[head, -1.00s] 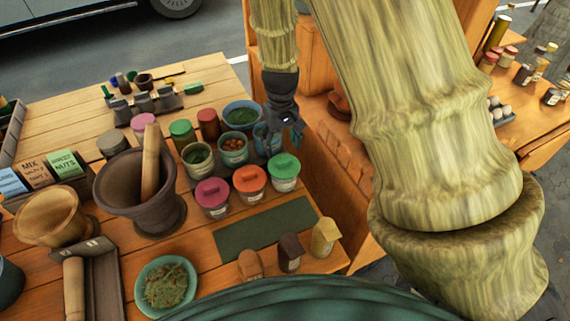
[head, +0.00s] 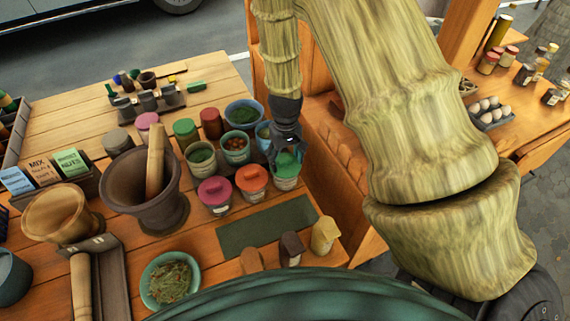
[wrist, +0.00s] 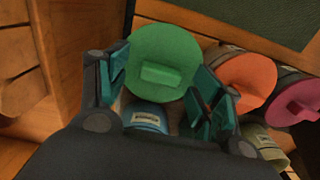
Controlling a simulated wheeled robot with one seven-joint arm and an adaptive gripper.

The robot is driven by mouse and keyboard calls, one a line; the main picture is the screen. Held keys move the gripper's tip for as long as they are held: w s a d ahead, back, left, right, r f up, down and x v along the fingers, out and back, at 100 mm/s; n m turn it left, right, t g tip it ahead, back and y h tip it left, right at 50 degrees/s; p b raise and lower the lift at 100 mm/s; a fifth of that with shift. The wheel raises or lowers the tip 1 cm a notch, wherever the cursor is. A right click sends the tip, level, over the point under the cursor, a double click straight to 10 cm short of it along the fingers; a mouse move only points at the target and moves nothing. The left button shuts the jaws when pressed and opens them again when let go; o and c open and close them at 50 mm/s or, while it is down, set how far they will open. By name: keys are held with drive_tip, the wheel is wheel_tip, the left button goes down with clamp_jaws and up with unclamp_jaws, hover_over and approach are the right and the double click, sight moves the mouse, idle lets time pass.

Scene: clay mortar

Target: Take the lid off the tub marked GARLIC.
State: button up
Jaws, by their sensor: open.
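Three lidded tubs stand in a row on the wooden table. One has a green lid (head: 289,168), one an orange lid (head: 251,178) and one a pink lid (head: 214,191). Their labels are too small or hidden to read, so I cannot tell which is marked GARLIC. My gripper (head: 284,150) is open, pointing down over the green-lidded tub. In the wrist view, the green lid (wrist: 165,52) with its raised bar handle (wrist: 167,75) lies between my parted fingers. I cannot tell whether they touch it. The lid sits on its tub.
A blue labelled tub (wrist: 148,118) stands close beside the green lid. Open tubs, a mortar (head: 140,195) with a pestle and a dark green mat (head: 265,225) are nearby. The mat is clear. The table's right edge is close to the green-lidded tub.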

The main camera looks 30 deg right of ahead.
drive_tip(key=c, duration=0.9)
drive_tip(key=shift+r, duration=0.1)
drive_tip(key=shift+c, duration=0.2)
